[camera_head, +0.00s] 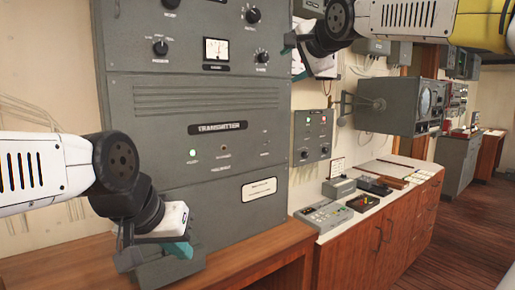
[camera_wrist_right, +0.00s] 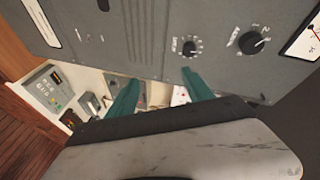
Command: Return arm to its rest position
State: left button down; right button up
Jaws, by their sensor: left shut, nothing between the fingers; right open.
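My left arm comes in from the left in the head view, with its gripper (camera_head: 178,248) low in front of the transmitter cabinet (camera_head: 210,160). That gripper is shut and empty, and its teal fingertips show beside a grey housing. My right arm reaches in from the upper right, with its gripper (camera_head: 291,43) near the cabinet's upper right edge. In the right wrist view the right gripper (camera_wrist_right: 160,92) has its two teal fingers spread apart with nothing held. The cabinet's knobs (camera_wrist_right: 190,48) show just beyond these fingers; I cannot tell whether they touch the panel.
A wooden desk (camera_head: 285,237) stands below the cabinet. To its right, a counter (camera_head: 330,235) holds a keypad unit (camera_head: 325,215) and several small devices. A grey wall box (camera_head: 312,135) and a radar-like console (camera_head: 395,105) stand out behind it. Open floor (camera_head: 460,220) lies at right.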

jog(key=s+d+f+n+g, duration=0.1)
jog(key=s+f+n+g, duration=0.2)
jog(key=s+f, duration=0.5)
jog(key=s+d+f+n+g+h, duration=0.1)
jog(key=s+d+f+n+g, duration=0.1)
jog(key=s+f, duration=0.7)
jog(key=s+d+f+n+g+h, duration=0.1)
jog(key=s+f+n+g, duration=0.2)
jog(key=f, duration=1.6)
jog(key=s+n, duration=0.3)
jog(key=s, duration=0.3)
jog(key=shift+s+d+g, duration=0.25)
jog(key=shift+d+g, duration=0.1)
jog(key=shift+g, duration=0.05)
